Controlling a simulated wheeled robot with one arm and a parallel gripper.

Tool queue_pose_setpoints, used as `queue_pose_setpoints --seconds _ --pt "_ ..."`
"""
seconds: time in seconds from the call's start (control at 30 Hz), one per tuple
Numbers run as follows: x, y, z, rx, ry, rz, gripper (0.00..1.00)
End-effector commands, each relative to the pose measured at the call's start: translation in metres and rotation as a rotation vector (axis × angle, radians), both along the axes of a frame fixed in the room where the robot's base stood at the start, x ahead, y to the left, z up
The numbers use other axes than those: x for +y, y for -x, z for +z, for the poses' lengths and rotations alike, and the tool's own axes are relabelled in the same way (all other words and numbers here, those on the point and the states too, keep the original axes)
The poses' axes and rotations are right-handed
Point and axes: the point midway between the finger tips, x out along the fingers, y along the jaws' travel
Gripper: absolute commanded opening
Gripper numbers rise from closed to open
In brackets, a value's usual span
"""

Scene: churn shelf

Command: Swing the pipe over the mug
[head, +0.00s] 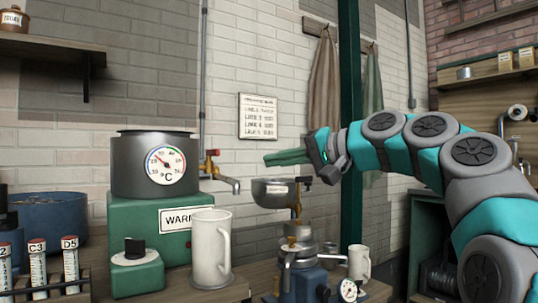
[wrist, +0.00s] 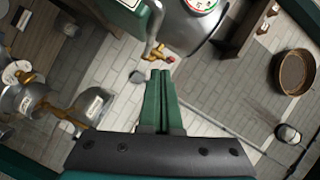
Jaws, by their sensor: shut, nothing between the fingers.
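The grey pipe (head: 225,181) comes off the warmer beside a brass tap with a red knob. Its end bends down, up and slightly right of the tall white mug's rim in the picture; I cannot tell whether it is over the mug. The tall white mug (head: 211,250) stands upright in front of the warmer, handle to the right. My gripper (head: 268,159) is shut and empty, right of the pipe and above a metal bowl. In the wrist view the shut green fingers (wrist: 160,75) point towards the tap, with the pipe (wrist: 155,28) beyond them; a gap shows in the head view.
The round warmer (head: 150,165) with a dial sits on a green base. A metal bowl (head: 272,194) on a brass stand is below my gripper. A smaller white mug (head: 359,262) stands at right. A tube rack (head: 55,293) is at front left.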

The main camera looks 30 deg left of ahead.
Motion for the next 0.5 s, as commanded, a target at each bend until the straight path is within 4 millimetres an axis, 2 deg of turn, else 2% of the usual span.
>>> queue_pose_setpoints --seconds 0.03,0.13,0.3,0.4,0.5 --pt "-0.010 -0.012 0.008 0.064 -0.003 0.030 0.00" --pt "-0.031 -0.024 0.004 0.165 0.001 0.076 0.00" --pt "-0.053 -0.034 -0.007 0.262 0.021 0.119 0.00" --pt "-0.056 -0.035 -0.011 0.281 0.027 0.128 0.00" --pt "-0.050 -0.034 -0.015 0.284 0.028 0.130 0.00"
